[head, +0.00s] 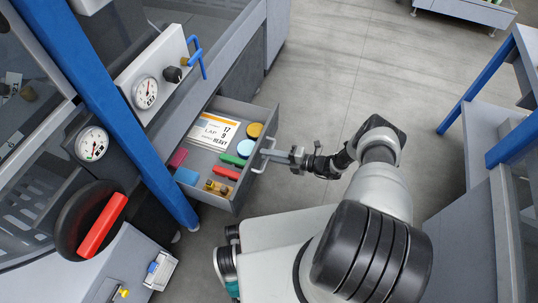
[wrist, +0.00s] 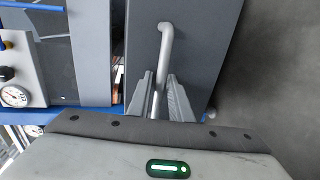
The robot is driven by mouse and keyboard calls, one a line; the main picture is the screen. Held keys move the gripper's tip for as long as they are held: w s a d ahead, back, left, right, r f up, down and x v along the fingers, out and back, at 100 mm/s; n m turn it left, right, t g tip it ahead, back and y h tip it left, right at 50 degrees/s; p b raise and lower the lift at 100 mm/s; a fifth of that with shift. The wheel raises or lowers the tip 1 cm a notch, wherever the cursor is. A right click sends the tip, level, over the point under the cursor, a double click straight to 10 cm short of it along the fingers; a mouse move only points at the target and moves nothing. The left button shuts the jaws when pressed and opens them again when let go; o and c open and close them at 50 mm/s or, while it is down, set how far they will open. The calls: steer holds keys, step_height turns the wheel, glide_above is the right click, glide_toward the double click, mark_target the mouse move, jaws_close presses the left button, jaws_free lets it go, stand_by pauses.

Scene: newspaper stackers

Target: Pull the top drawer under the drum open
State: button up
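The top drawer (head: 240,112) under the drum stands pulled out from the grey cabinet, its inside in plain view. Its pale bar handle (head: 258,168) is on the front panel and also shows in the wrist view (wrist: 164,45). My gripper (head: 284,156) reaches the handle from the right. In the wrist view my gripper's two grey fingers (wrist: 160,92) stand close on either side of the bar and look shut on it. The far end of the bar, below the fingers, is hidden by my wrist.
The drawer holds a printed card (head: 213,131), round tins (head: 254,130) and several small coloured blocks. Gauges (head: 145,92), a blue post (head: 130,110) and a red-handled wheel (head: 102,225) are at left. Open floor (head: 335,75) lies beyond; a blue-legged bench (head: 465,90) stands right.

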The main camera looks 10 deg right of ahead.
steer(key=p+v, duration=0.1)
steer(key=v, duration=1.6)
steer(key=shift+s+d, duration=0.15)
steer(key=shift+d, duration=0.05)
